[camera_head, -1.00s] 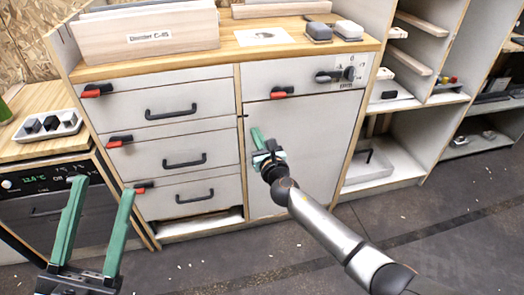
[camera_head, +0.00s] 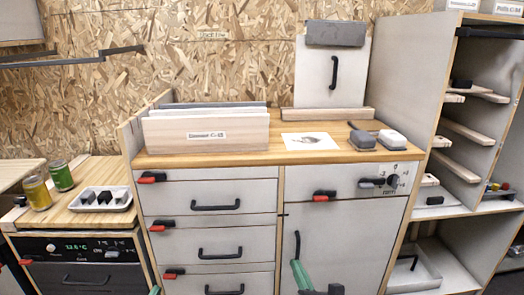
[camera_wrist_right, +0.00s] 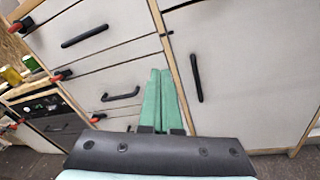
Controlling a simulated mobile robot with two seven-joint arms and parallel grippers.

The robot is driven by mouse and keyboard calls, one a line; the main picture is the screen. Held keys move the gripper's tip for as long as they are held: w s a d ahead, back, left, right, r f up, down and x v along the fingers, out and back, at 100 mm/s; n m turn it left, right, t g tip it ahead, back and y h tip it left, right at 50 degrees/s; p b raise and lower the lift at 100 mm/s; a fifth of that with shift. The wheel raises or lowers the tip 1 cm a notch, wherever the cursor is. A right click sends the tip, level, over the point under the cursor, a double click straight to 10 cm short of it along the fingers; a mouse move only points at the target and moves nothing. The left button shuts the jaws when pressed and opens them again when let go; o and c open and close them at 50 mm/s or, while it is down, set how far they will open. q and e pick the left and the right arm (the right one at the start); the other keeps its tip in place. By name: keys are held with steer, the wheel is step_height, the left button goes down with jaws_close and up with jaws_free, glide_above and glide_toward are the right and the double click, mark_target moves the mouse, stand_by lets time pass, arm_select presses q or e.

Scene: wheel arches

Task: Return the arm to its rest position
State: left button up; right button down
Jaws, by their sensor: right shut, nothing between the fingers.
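My right gripper (camera_head: 300,275) shows at the bottom of the head view, in front of the grey cabinet door (camera_head: 335,235). Its green fingers lie together with nothing between them in the right wrist view (camera_wrist_right: 160,100). There the fingers point at the cabinet front, near the line between the drawers and the door, with the door's black handle (camera_wrist_right: 196,78) to their right. Only a small green tip, apparently of my left gripper (camera_head: 154,290), shows at the bottom edge of the head view. The rest of it is hidden below the frame.
The drawers (camera_head: 215,225) and the door look shut. An oven (camera_head: 80,250) stands at left, open shelves (camera_head: 440,255) at right.

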steer(key=s+d+r+m+t+y+p, duration=0.1)
steer(key=s+d+r+m+t+y, duration=0.1)
steer(key=s+r+m, duration=0.95)
steer(key=s+d+r+m+t+y+p, duration=0.15)
steer(key=s+r+m, duration=0.25)
steer(key=s+m, duration=0.85)
arm_select(q)
steer(key=s+a+f+n+g+y+p, duration=0.3)
steer(key=s+f+n+g+y+p, duration=0.2)
steer(key=p, duration=1.6)
steer(key=s+f+g, duration=0.3)
steer(key=f+g, duration=0.2)
steer(key=g, duration=0.1)
steer(key=shift+s+f+p, duration=0.2)
steer(key=shift+f+p, duration=0.15)
arm_select(e)
steer(key=s+d+f+m+g+h, duration=0.1)
steer(key=s+f+m+g+h, duration=0.1)
steer(key=f+g, duration=0.3)
steer(key=s+d+f+m+g+h, duration=0.2)
steer(key=f+m+g, duration=0.3)
steer(key=f+g, duration=0.1)
steer(key=shift+s+f, duration=0.2)
steer(key=shift+s, duration=0.05)
steer(key=shift+h, duration=0.25)
